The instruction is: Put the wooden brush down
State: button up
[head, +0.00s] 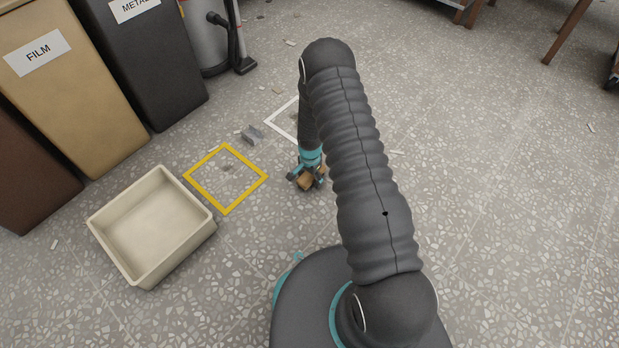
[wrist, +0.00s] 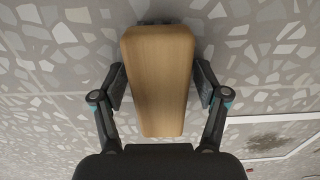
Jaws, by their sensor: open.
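The wooden brush (wrist: 158,80) shows in the wrist view as a tan, tapered wooden block lying between the two fingers of my gripper (wrist: 160,88). The finger pads stand on either side of it, open, with narrow gaps visible. Any bristles are mostly hidden beneath the wood. In the head view the brush (head: 312,183) is small and partly covered by my gripper (head: 307,174), low at the floor, right of the yellow square. Whether the brush rests fully on the floor is hard to tell.
A yellow floor outline (head: 198,194) lies left of my gripper, with a cream open bin (head: 112,245) beyond it. A small grey metal piece (head: 252,133) lies near a partly hidden white outline (head: 282,111). Tall bins, one marked FILM (head: 75,95), stand upper left.

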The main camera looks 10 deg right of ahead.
jog(key=s+r+n+t+p, duration=0.1)
jog(key=s+r+n, duration=0.2)
jog(key=r, duration=1.9)
jog(key=s+r+n+t+p, duration=0.1)
jog(key=s+r+n+t, duration=0.15)
jog(key=r, duration=2.05)
jog(key=s+r+n, duration=0.1)
jog(key=s+r, duration=0.3)
jog(key=s, duration=0.4)
jog(key=s+r+n+t, duration=0.1)
jog(key=s+r+n, duration=0.1)
jog(key=s+r, duration=0.3)
jog(key=s+r+n+t, duration=0.1)
jog(key=s+r, duration=0.4)
jog(key=s, duration=0.6)
jog(key=shift+s+d+n, duration=0.15)
jog(key=shift+s+n, duration=0.15)
jog(key=shift+n, duration=0.35)
jog(key=shift+r, duration=0.2)
notch_tip(320, 180, up, 6)
jog(key=p, duration=0.5)
jog(key=shift+f+p, duration=0.15)
jog(key=shift+p, duration=0.2)
